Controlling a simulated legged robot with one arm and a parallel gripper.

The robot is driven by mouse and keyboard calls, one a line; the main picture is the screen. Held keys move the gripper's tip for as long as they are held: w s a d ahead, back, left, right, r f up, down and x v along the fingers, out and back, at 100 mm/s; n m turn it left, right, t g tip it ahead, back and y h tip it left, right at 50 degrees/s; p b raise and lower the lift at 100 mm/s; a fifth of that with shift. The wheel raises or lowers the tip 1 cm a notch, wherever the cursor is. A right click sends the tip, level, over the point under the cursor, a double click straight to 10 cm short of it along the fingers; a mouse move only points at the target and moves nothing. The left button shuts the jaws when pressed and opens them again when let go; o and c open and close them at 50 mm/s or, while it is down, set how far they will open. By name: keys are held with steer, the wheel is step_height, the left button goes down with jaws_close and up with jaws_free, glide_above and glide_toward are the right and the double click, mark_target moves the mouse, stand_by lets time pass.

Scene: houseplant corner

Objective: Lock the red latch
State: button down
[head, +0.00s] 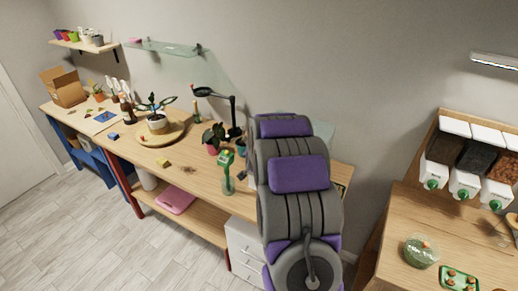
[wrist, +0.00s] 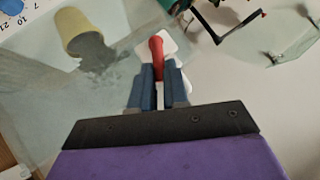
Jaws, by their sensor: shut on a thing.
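In the wrist view the red latch (wrist: 156,50) is an upright red handle on a white plate (wrist: 173,44). My gripper (wrist: 160,78) is shut on the red latch, with one blue-grey finger on each side of its lower part. The latch's lower end is partly hidden between the fingers. In the head view my purple and grey arm covers the gripper and the latch.
In the wrist view a tipped yellow pot (wrist: 72,32) lies by spilled dark soil (wrist: 98,53), and a dark bar with a red tip (wrist: 236,22) is upper right. In the head view a long workbench (head: 185,182) holds plants and a black lamp (head: 233,115).

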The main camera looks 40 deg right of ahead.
steer(key=shift+w+a+f+n+g+p, duration=0.1)
steer(key=shift+w+a+n+g+p, duration=0.15)
steer(key=shift+g+p, duration=0.5)
steer(key=shift+s+t, duration=0.1)
steer(key=shift+t, duration=0.15)
steer(key=c, duration=1.3)
jaws_free()
steer(key=shift+d, duration=0.1)
steer(key=shift+o, duration=0.9)
steer(key=shift+r, duration=0.2)
steer(key=v, duration=1.7)
steer(key=shift+f, duration=0.15)
